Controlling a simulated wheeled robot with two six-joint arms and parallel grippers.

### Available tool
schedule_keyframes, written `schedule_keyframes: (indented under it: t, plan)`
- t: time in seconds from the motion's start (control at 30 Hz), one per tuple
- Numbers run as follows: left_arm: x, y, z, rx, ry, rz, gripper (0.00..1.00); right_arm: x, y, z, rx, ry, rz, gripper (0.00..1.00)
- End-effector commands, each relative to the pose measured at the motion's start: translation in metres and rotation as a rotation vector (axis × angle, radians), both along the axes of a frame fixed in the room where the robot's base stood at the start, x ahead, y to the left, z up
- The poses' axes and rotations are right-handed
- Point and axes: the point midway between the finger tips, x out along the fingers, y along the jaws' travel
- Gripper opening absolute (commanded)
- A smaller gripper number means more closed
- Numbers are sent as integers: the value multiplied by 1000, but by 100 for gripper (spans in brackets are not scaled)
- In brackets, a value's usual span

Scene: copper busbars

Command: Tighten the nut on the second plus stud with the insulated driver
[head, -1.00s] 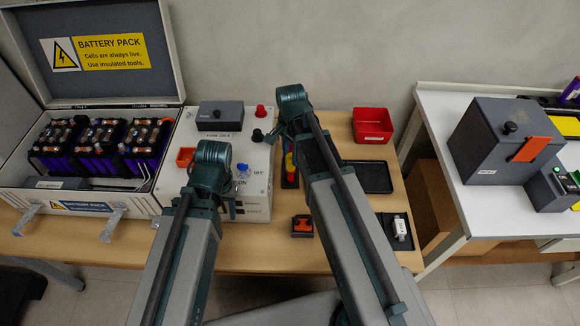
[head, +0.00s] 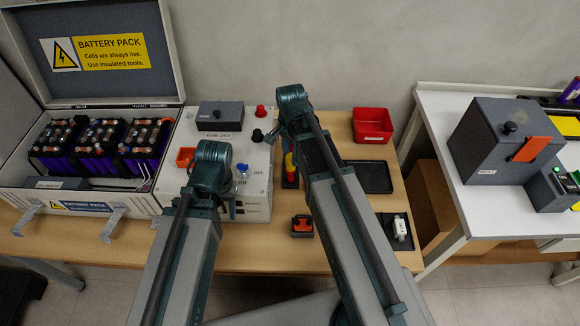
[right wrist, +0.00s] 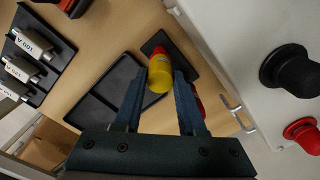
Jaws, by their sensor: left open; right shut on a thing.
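The insulated driver, with a red and yellow handle (right wrist: 159,76), is between the fingers of my right gripper (right wrist: 160,76) in the right wrist view. That gripper is shut on it, above a small dark plate. In the head view the driver (head: 290,164) shows as a narrow strip left of my right arm, which hides that gripper. The open battery pack case (head: 85,202) stands at the left, with purple cell blocks (head: 95,146) topped by copper-coloured bars. Single studs and nuts are too small to tell apart. My left gripper is hidden behind its own arm.
A pale box (head: 256,206) with knobs and a switch stands between case and right arm. A red bin (head: 372,125), an empty black tray (head: 367,177) and a small orange-black item (head: 302,226) are on the wooden table. A white table (head: 468,205) stands at the right.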

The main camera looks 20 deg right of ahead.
Motion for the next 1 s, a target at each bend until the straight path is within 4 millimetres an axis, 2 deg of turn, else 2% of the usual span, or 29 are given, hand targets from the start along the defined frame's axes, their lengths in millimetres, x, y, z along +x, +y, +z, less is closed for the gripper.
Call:
schedule_keyframes:
  t: [0.17, 0.6, 1.0]
  plan:
    - [0, 0, 9, 0, 0, 0, 50, 0, 0, 9, 0, 0, 0, 0]
    - [0, 0, 50, 0, 0, 0, 50, 0, 0, 50, 0, 0, 0, 0]
    - [0, 0, 52, 0, 0, 0, 50, 0, 0, 52, 0, 0, 0, 0]
